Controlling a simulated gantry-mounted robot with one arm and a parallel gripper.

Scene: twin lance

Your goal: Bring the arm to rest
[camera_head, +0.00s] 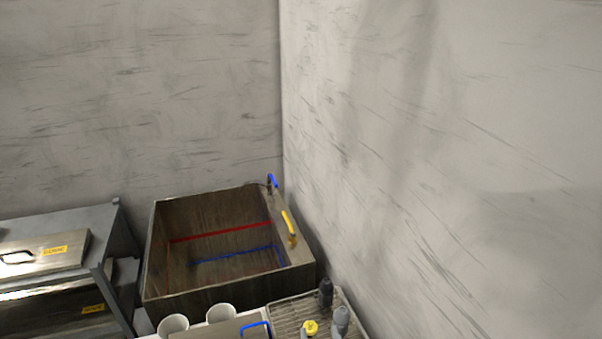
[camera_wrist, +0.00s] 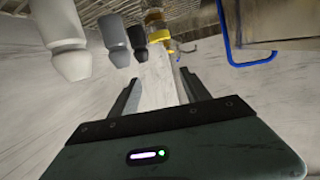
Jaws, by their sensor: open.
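My gripper (camera_wrist: 160,82) is in the wrist view, its two dark fingers apart with nothing held between them. The wrist picture looks turned over, with objects hanging from its top edge. A light grey bottle (camera_wrist: 68,45), a darker grey one (camera_wrist: 115,40) and a black one (camera_wrist: 138,42) show left of and beyond the fingers. My arm and gripper do not show in the head view.
A deep metal basin (camera_head: 225,289) with blue and yellow handles stands in the corner. A rack (camera_head: 283,312) holds grey, black and yellow-capped bottles by the wall. White cups (camera_head: 173,325) and a blue handle (camera_head: 255,326) are near. A shelf (camera_head: 65,222) is left.

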